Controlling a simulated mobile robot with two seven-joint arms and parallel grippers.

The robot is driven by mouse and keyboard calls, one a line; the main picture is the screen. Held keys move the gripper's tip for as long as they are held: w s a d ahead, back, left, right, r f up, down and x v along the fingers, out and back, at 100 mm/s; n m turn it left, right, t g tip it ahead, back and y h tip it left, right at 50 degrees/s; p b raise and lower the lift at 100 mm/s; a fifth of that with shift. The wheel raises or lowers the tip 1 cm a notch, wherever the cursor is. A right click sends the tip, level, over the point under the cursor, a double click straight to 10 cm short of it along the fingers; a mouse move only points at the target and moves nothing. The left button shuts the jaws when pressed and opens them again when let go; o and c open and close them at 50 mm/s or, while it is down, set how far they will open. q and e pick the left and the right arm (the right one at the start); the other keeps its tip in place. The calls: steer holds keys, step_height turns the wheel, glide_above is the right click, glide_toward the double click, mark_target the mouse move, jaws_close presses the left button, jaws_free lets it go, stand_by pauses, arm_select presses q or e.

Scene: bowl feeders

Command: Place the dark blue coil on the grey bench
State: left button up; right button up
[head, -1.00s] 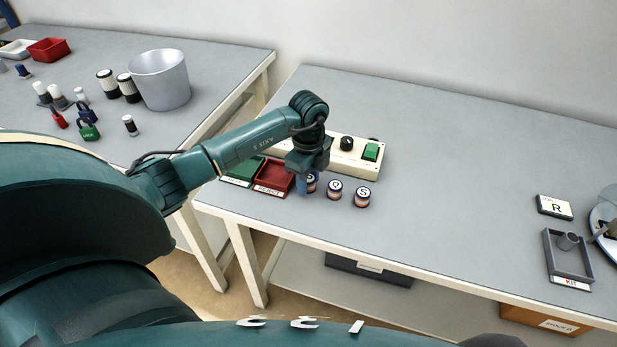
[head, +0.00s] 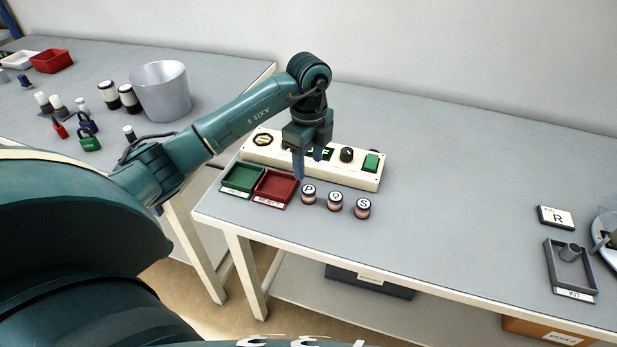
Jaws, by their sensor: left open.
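My left gripper (head: 309,162) is open and empty, its blue fingers pointing down just above and behind the spool marked P (head: 308,195). P stands upright on the grey bench (head: 420,210) in a row with the spools marked Q (head: 335,200) and S (head: 363,208). All three have dark blue, white and orange bands and white lettered tops. A small dark blue piece (head: 25,81) stands on the left table; it is too small to tell whether it is a coil. My right gripper is not in view.
Green (head: 243,178) and red (head: 276,187) trays lie left of the spools. A control box (head: 368,180) with a green switch stands behind them. A grey kit tray (head: 552,268) is at the right. The bench middle is clear. A metal bucket (head: 161,92) stands on the left table.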

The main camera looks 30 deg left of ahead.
arm_select(q)
steer(key=s+d+f+m+h, duration=0.1)
steer(key=s+d+m+h, duration=0.25)
steer(key=d, duration=0.45)
steer(key=s+d+f+m+h, duration=0.2)
steer(key=d+h, duration=0.3)
steer(key=d, duration=0.4)
steer(key=s+d+r+n+t+h, duration=0.1)
steer(key=s+d+r+t+h, duration=0.3)
steer(key=d+r+h, duration=0.5)
steer(key=s+a+f+n+t+y, duration=0.1)
steer(key=a+f+n+t+y, duration=0.4)
steer(key=n, duration=0.4)
steer(key=s+a+f+n+t+y, duration=0.1)
steer(key=a+f+n+t+y, duration=0.2)
steer(key=f+n+t+y, duration=0.5)
steer(key=s+f+n+g, duration=0.2)
steer(key=s+f+g, duration=0.4)
steer(key=s+f, duration=0.1)
steer(key=shift+s+a+f, duration=0.2)
steer(key=shift+s+a, duration=0.05)
steer(key=shift+a, duration=0.05)
steer(key=shift+y, duration=0.25)
